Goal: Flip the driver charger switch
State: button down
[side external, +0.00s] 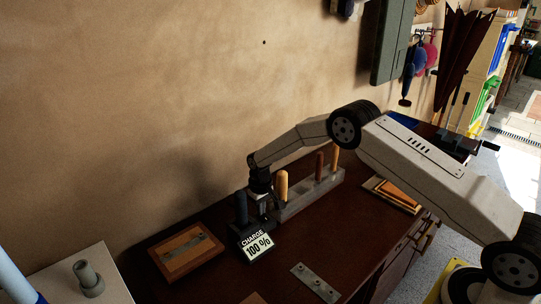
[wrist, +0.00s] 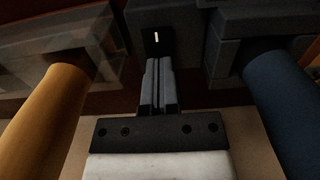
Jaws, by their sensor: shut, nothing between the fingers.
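The driver charger (side external: 238,238) stands on the dark bench, with a sign reading "CHARGE 100 %" (side external: 259,246) on its front. A dark blue driver handle (side external: 241,207) stands upright in it; the handle also shows at the right of the wrist view (wrist: 285,110). In the wrist view, a small black switch panel with a white mark (wrist: 157,37) is on the charger's dark grey body (wrist: 190,55). My gripper (wrist: 158,62) is shut and empty, with its fingertips just short of the switch panel in that view. Whether they touch it I cannot tell. In the side view, my gripper (side external: 263,208) is right beside the blue handle.
A grey rack (side external: 310,193) with several wooden-handled tools stands close to the right of my gripper. One orange handle (wrist: 45,115) is near in the wrist view. A wooden board (side external: 185,252) lies left, a metal plate (side external: 315,282) in front. The wall is behind.

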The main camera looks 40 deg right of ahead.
jog(key=shift+f, duration=0.25)
jog(key=shift+r, duration=0.1)
dwell(0.3)
jog(key=shift+r, duration=3.4)
jog(key=s+r+t, duration=0.2)
jog(key=s+r, duration=0.8)
jog(key=s, duration=0.4)
jog(key=s+r, duration=0.1)
jog(key=s, duration=1.4)
jog(key=shift+s+a+t, duration=0.3)
jog(key=shift+s, duration=0.1)
